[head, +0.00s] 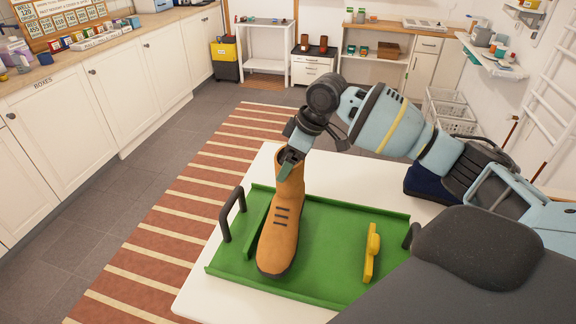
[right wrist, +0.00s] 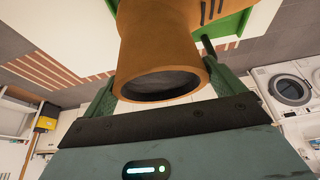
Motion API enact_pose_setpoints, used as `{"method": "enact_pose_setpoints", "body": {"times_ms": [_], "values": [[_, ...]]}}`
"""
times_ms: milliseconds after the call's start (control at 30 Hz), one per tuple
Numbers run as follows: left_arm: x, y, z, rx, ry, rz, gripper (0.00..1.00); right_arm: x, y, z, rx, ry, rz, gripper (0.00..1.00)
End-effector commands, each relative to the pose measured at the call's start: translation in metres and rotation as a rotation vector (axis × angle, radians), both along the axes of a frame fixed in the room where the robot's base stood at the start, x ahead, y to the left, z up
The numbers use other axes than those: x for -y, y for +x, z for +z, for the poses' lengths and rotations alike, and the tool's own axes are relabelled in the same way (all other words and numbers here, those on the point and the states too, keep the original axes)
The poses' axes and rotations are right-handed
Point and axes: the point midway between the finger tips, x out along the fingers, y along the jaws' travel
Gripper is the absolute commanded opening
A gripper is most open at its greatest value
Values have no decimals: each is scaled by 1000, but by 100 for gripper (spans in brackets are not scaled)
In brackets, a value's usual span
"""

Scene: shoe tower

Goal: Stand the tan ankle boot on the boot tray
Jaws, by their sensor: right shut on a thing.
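The tan ankle boot (head: 282,222) is upright over the left part of the green boot tray (head: 335,266), its toe toward the front edge. I cannot tell whether its sole touches the tray. My right gripper (head: 287,162) is shut on the boot's top, coming from above and behind. In the right wrist view the boot (right wrist: 158,45) sits between the two green fingers of the gripper (right wrist: 160,88), with its dark opening facing the camera. My left gripper is not in view.
The tray has black handles, and a yellow object (head: 371,254) stands on its right part. It rests on a white table (head: 196,290). A dark blue shoe (head: 424,184) is at the table's back right, near my right arm. A striped rug (head: 165,240) lies left.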

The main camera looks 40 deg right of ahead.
Motion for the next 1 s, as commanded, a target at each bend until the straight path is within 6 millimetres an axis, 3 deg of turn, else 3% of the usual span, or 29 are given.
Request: {"method": "enact_pose_setpoints", "body": {"times_ms": [467, 800, 1000], "values": [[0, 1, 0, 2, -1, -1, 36, 3, 14, 1, 4, 2, 0, 34], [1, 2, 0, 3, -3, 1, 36, 4, 15, -33, 3, 1, 1, 34], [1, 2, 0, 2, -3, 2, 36, 3, 15, -34, 5, 1, 0, 34]]}}
